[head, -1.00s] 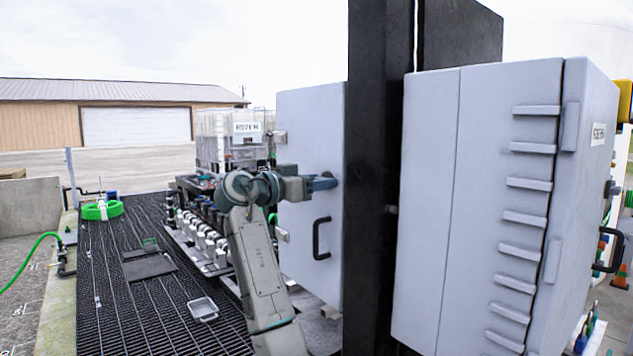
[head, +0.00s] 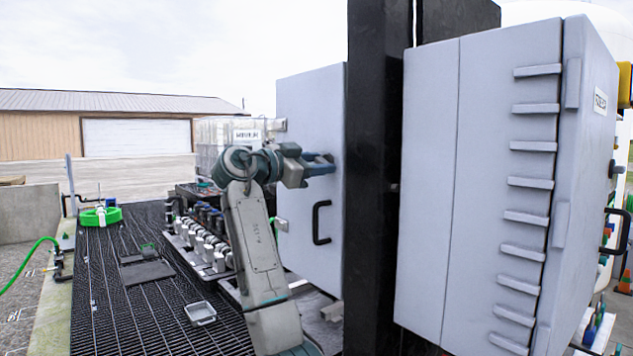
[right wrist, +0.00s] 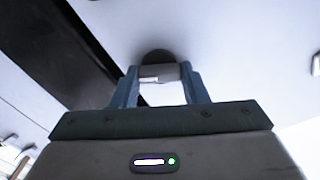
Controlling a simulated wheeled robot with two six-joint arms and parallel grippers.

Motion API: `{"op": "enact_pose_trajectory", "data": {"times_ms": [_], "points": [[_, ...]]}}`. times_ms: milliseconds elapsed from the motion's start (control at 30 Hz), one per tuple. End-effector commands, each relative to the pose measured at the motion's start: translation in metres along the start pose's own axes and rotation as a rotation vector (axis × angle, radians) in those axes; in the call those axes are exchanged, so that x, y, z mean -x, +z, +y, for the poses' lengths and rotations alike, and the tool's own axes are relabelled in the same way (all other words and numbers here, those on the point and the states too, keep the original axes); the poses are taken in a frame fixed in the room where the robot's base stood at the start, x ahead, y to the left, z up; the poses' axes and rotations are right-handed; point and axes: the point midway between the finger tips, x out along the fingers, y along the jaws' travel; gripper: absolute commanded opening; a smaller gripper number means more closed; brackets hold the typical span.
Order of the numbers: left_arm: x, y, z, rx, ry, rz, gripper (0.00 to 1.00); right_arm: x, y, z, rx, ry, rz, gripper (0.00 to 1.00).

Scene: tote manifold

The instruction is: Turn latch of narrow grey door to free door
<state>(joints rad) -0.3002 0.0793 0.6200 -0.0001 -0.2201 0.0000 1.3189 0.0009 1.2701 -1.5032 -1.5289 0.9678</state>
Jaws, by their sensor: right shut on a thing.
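The narrow grey door (head: 308,105) stands upright left of the black post in the head view, with a black pull handle (head: 321,222) below the latch. My right gripper (head: 327,163) is at the door face above that handle, its fingers pointing at the door. In the right wrist view the two blue fingers (right wrist: 161,90) are shut on the latch (right wrist: 157,72), a grey bar on a dark round base. The fingers hide most of the latch in the head view. The door looks closed. My left gripper is not in view.
A black post (head: 376,180) stands just right of the door. A wider grey cabinet (head: 425,190) with slatted ridges stands beyond it. A row of valves (head: 205,235) and a small tray (head: 200,313) are on the dark grating at left.

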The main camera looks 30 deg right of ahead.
Motion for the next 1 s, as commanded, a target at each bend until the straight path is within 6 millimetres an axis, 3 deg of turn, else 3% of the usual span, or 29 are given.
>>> {"op": "enact_pose_trajectory", "data": {"times_ms": [33,300,1000], "points": [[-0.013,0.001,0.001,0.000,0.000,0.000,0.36,0.000,0.005,0.003,-0.045,0.000,0.000,0.17],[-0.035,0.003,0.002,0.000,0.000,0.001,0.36,0.000,0.004,0.002,-0.302,0.001,-0.001,0.17],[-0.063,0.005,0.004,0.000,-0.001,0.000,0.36,0.000,0.002,0.002,-0.935,0.001,-0.001,0.17]]}}
